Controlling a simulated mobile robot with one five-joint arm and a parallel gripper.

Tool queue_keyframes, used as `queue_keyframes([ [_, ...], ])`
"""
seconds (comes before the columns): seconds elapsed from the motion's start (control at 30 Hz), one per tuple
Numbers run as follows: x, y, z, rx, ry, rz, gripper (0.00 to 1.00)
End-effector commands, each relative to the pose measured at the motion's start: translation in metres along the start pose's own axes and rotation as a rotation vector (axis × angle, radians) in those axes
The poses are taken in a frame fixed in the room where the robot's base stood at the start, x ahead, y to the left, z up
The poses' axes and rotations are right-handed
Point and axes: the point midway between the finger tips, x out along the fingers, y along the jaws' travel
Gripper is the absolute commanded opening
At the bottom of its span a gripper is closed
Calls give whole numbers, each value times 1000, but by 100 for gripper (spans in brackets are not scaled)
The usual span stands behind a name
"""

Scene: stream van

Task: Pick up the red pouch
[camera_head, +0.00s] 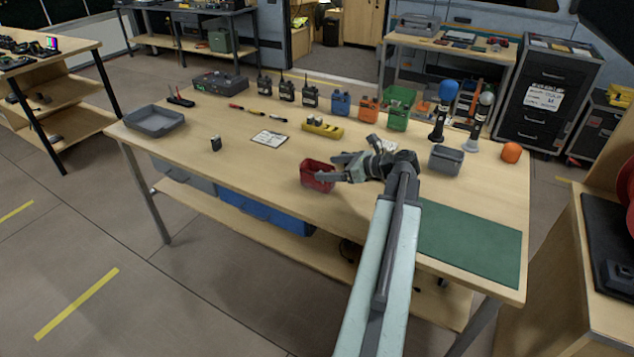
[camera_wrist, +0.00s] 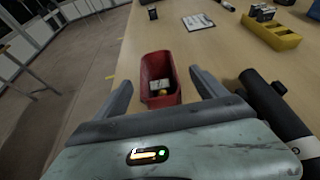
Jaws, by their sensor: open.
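The red pouch (camera_head: 317,178) is an open-topped red container standing on the wooden workbench (camera_head: 230,165), near its front edge. In the wrist view the red pouch (camera_wrist: 156,64) stands upright ahead of my palm, with a pale item and a small yellow item inside. My gripper (camera_head: 330,168) is open at the pouch's right side in the head view. In the wrist view my gripper's (camera_wrist: 160,77) two fingers lie left and right of the pouch's near end, with gaps showing.
A yellow holder (camera_head: 323,130) stands behind the pouch, and a white card (camera_head: 270,138) lies to its left. A grey bin (camera_head: 445,160) and an orange ball (camera_head: 511,152) are to the right. A green mat (camera_head: 470,245) lies at front right. Radios line the back. Bare bench lies left of the pouch.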

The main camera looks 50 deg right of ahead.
Motion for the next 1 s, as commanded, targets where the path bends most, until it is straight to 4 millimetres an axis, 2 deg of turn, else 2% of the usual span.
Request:
queue_keyframes([
  [0.3,48,2,-5,-1,1,2,82],
  [0.53,50,3,-2,-1,1,0,82],
  [0.57,50,3,-2,-1,1,0,76],
  [0.77,50,3,-2,-1,1,0,21],
  [0.8,50,2,-2,0,0,0,16],
  [1.0,49,2,-2,0,0,-1,16],
])
